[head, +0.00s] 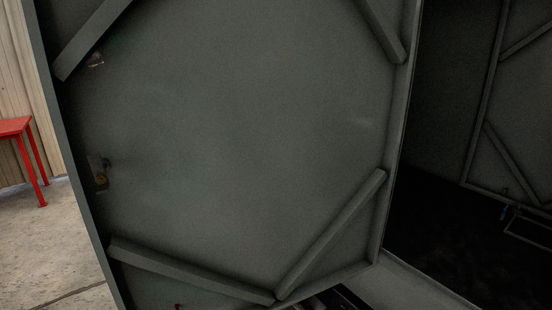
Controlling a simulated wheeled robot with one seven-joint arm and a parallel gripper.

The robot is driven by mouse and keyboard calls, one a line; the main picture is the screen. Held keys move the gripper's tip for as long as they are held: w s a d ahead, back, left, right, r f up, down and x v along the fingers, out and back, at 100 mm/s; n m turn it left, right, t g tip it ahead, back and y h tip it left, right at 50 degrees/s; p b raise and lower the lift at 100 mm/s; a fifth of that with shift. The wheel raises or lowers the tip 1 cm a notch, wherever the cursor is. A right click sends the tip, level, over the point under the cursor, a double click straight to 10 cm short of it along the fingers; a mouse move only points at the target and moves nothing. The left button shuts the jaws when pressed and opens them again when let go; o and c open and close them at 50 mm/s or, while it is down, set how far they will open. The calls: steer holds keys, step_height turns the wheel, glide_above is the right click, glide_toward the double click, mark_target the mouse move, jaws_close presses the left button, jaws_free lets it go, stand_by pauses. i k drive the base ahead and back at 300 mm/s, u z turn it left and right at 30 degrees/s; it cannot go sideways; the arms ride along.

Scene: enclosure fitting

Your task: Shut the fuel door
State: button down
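A large dark grey door panel (235,140), which I take to be the fuel door, fills most of the head view. It stands open, with its inner face and diagonal braces towards me. Its right edge borders the dark inside of the enclosure (440,225). A small latch-like fitting (101,172) sits near its left edge, and another small fitting (95,60) is higher up. My gripper is not in view. I cannot tell whether it is behind the panel or below the picture.
A red table (15,127) stands at the far left by a wooden wall (20,75). Bare concrete floor (55,240) shows left of the panel. A pale sill (410,288) runs along the bottom right. A small frame-like object (525,230) is inside the enclosure.

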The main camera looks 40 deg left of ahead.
mark_target(250, 150)
steer(key=k, duration=0.8)
steer(key=u, duration=2.55)
steer(key=i, duration=4.1)
steer(key=z, duration=4.1)
steer(key=i, duration=0.5)
